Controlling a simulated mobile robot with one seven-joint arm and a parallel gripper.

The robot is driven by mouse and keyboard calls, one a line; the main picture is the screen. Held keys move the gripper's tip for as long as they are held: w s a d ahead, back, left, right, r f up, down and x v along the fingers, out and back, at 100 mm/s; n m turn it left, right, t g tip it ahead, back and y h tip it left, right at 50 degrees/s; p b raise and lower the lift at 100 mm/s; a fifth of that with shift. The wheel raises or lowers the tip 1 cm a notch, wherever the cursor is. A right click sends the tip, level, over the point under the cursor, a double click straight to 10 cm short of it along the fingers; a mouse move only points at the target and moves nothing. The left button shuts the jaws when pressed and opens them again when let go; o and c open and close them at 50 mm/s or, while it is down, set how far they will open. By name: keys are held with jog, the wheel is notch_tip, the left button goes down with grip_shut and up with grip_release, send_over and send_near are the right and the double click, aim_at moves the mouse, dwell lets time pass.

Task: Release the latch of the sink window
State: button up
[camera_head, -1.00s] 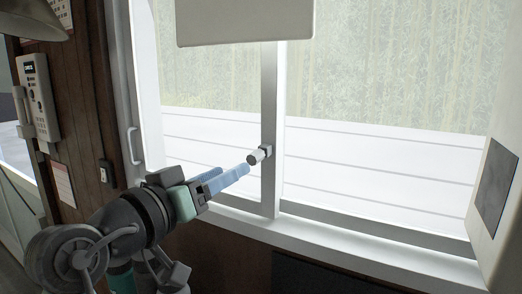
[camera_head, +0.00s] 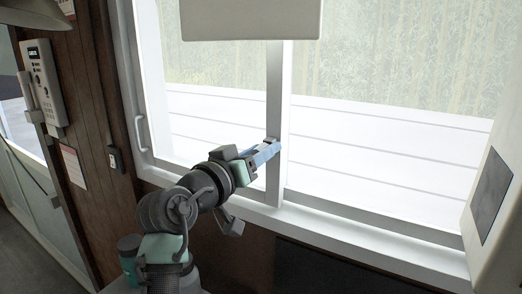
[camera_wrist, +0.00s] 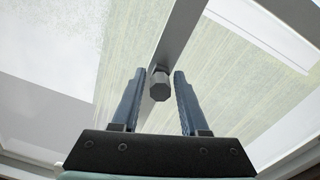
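In the head view my blue fingers reach the bar and mostly hide the latch. My gripper (camera_head: 268,150) is open; in the wrist view (camera_wrist: 159,74) its two fingers stand on either side of the knob, with a visible gap on each side. I cannot tell how deep the knob sits between them. The sliding window (camera_head: 220,120) looks closed along the sill.
A white pull handle (camera_head: 141,133) is on the window's left frame. A pale box (camera_head: 250,18) hangs above, and a pale cabinet (camera_head: 490,195) stands at the right. The sill (camera_head: 340,235) is bare.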

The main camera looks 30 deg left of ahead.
grip_shut()
jog(key=shift+r+p, duration=0.35)
jog(key=shift+p, duration=0.2)
jog(key=shift+g+p, duration=0.5)
jog(key=shift+f, duration=0.1)
jog(key=shift+o, duration=1.5)
grip_release()
